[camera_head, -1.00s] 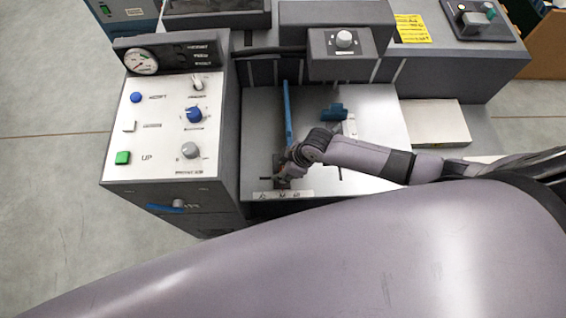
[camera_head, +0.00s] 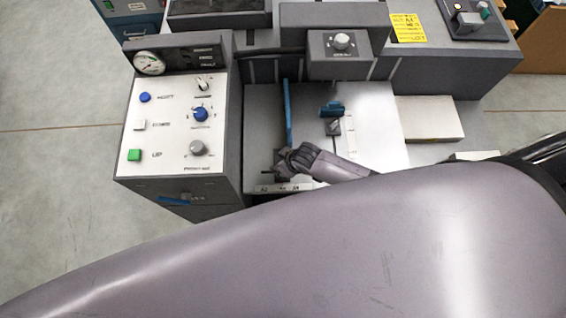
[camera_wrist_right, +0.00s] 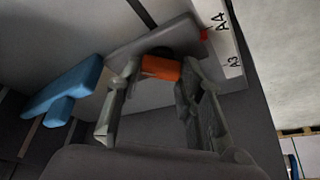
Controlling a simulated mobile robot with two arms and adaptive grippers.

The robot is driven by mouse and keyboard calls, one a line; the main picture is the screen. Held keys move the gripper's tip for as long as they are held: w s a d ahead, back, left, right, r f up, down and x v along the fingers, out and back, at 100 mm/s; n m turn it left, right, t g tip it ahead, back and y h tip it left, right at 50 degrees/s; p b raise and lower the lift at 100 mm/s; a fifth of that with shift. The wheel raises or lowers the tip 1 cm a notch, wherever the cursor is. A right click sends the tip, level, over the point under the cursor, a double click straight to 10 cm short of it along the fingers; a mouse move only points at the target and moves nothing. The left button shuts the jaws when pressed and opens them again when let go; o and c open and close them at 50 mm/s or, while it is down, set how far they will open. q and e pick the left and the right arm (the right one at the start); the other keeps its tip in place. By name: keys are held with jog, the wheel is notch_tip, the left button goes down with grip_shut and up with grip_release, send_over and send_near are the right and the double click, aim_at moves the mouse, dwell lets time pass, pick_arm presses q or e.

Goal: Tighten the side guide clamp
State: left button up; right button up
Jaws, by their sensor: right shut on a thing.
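The blue side guide (camera_head: 288,113) stands upright along the left of the pale tray (camera_head: 375,140). My right gripper (camera_head: 284,165) is at the front end of this guide, low over the tray. In the right wrist view, my right gripper (camera_wrist_right: 150,88) is shut on the orange clamp (camera_wrist_right: 161,68), with one finger on each side of it. The clamp is beside a dark grey block (camera_wrist_right: 150,38) with a red mark next to a scale strip (camera_wrist_right: 224,45) reading A4 and A3. In the head view the gripper hides the clamp. My left gripper is not in view.
A second blue piece (camera_head: 332,108) stands on the tray to the right. The control panel (camera_head: 172,125) with knobs and buttons is left of the tray. A grey housing with a white knob (camera_head: 342,41) overhangs the back. My large arm link covers the foreground.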

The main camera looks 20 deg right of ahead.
dwell(0.3)
jog(key=o, duration=1.2)
jog(key=shift+r, duration=0.1)
jog(key=v, duration=1.1)
jog(key=shift+s+d+r, duration=0.15)
jog(key=shift+s+r, duration=0.1)
jog(key=shift+r, duration=0.1)
